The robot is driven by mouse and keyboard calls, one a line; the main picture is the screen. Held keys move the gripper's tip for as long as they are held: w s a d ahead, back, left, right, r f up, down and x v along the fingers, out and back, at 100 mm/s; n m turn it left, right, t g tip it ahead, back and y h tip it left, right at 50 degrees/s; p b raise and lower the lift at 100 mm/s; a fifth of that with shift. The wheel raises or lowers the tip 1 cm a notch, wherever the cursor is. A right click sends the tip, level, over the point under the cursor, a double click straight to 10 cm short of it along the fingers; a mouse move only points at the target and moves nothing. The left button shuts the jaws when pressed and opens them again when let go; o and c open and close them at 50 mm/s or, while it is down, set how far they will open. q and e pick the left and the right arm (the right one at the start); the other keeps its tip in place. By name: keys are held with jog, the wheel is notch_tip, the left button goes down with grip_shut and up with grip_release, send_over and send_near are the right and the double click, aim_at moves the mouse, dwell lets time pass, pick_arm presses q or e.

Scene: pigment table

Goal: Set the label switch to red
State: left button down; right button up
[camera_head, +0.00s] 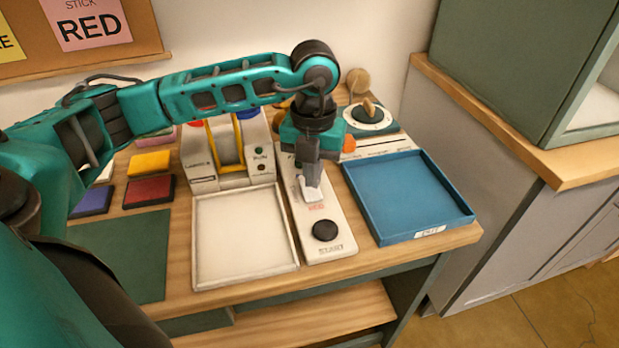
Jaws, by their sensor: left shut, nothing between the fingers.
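The label switch panel (329,239) is a long white strip on the table between a white tray and a blue tray. Red lettering reading RED shows at its middle, and a round black button marked START (326,230) is at its near end. A light switch piece (313,193) shows just under my left gripper (310,182). My left gripper is shut, points down and is empty between its fingers. It hides the far part of the panel, and I cannot tell the switch's exact setting. My right gripper is not in view.
A white tray (245,284) and a blue tray (380,237) flank the panel. A white machine with a yellow frame (205,180) stands behind. Colored blocks (149,191) and a green mat (125,255) lie at left. A pink note reading RED (90,27) hangs on the board.

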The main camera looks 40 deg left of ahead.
aim_at(313, 194)
pick_arm(q)
notch_tip(313, 194, up, 5)
jog(key=p, duration=0.3)
jog(key=shift+f, duration=0.15)
dwell(0.5)
